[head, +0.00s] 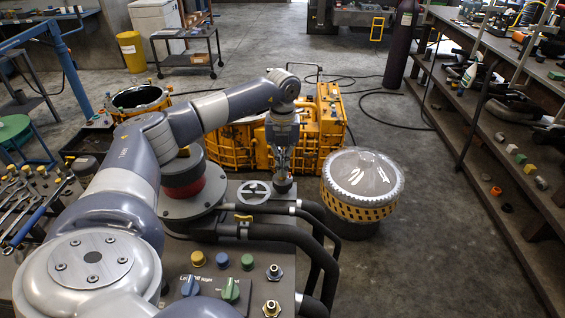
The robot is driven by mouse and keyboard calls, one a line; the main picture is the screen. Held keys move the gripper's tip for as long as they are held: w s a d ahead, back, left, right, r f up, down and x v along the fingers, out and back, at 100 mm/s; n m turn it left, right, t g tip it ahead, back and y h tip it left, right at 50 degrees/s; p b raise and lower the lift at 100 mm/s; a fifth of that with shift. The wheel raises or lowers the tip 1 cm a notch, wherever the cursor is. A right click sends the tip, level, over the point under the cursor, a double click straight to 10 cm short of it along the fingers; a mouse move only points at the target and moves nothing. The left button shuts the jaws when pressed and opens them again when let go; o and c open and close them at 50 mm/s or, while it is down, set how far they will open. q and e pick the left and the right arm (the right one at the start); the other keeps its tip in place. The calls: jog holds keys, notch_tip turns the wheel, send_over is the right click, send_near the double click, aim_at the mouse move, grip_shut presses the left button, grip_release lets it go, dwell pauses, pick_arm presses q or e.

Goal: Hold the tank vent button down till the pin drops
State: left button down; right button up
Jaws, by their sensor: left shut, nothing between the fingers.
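My left gripper (282,168) points straight down, shut and empty, at the far right end of the dark console top. Its fingertips are at or just above a small dark round fitting (283,185). I cannot tell whether they touch it, or whether this fitting is the tank vent button. A white round dial (253,192) with dark marks sits just left of the fingertips. I cannot make out the pin. My right gripper is not in view.
Yellow (198,258), blue (222,260) and green (247,262) buttons sit on the near panel. Black hoses (290,236) curve off the console's right side. A yellow machine (325,125) stands behind the gripper. A covered yellow drum (362,185) stands right. Floor beyond is mostly clear.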

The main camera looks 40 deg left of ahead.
pick_arm(q)
jog(key=shift+f, duration=0.4)
jog(key=shift+f+b, duration=0.35)
jog(key=shift+f, duration=0.2)
dwell(0.4)
jog(key=shift+s, duration=0.15)
dwell(1.0)
notch_tip(320, 180, up, 7)
jog(key=p, duration=0.6)
dwell(0.4)
